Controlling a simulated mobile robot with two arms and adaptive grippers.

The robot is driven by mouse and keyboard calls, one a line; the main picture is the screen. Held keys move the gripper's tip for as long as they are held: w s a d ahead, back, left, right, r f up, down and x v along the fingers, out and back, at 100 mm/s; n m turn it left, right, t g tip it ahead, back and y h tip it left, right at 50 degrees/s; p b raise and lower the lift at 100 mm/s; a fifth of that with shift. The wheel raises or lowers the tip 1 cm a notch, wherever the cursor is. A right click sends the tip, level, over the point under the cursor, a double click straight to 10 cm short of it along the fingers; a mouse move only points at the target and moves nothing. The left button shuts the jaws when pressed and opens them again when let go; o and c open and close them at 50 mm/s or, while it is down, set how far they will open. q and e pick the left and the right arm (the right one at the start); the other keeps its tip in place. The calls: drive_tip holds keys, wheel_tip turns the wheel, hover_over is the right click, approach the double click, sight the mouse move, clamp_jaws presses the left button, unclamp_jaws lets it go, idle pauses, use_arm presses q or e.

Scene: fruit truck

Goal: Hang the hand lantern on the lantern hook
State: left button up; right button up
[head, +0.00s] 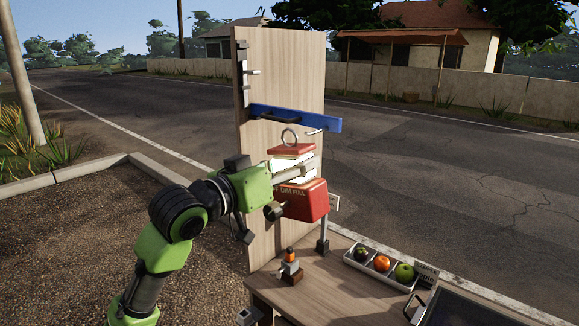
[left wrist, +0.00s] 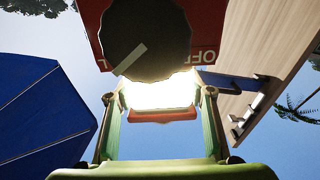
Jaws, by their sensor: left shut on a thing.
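The hand lantern (head: 305,200) has a red base with a dial, a glowing white body, a red cap and a metal ring (head: 289,136) on top. My left gripper (head: 292,172) is shut around its white body and holds it upright above the counter. In the left wrist view, the lantern's glowing body (left wrist: 160,93) is between the fingers (left wrist: 160,105). A light peg (head: 315,131), apparently the lantern hook, sticks out from the blue rail (head: 332,125) on the wooden panel. The ring appears just left of the peg; I cannot tell their depth gap. My right gripper is not in view.
The wooden panel (head: 285,70) stands behind the lantern and carries other fittings (head: 244,75). Below, the wooden counter (head: 325,290) holds a small orange-topped object (head: 289,267) and a fruit tray (head: 362,271). A dark tray (head: 470,312) is at the front right.

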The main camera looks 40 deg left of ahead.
use_arm(q)
drive_tip(key=shift+w+d, duration=0.1)
drive_tip(key=shift+w, duration=1.05)
drive_tip(key=shift+w+d+f+p, duration=0.1)
drive_tip(key=shift+w+f+p, duration=0.1)
drive_tip(key=shift+w, duration=0.75)
drive_tip(key=shift+w+d+f+p, duration=0.1)
drive_tip(key=shift+w+f, duration=0.1)
drive_tip(key=shift+w, duration=0.75)
drive_tip(key=shift+w+d+f+p, duration=0.1)
drive_tip(key=shift+w+f+p, duration=0.1)
drive_tip(key=shift+w, duration=0.75)
drive_tip(key=o, duration=1.7)
drive_tip(key=shift+f, duration=0.1)
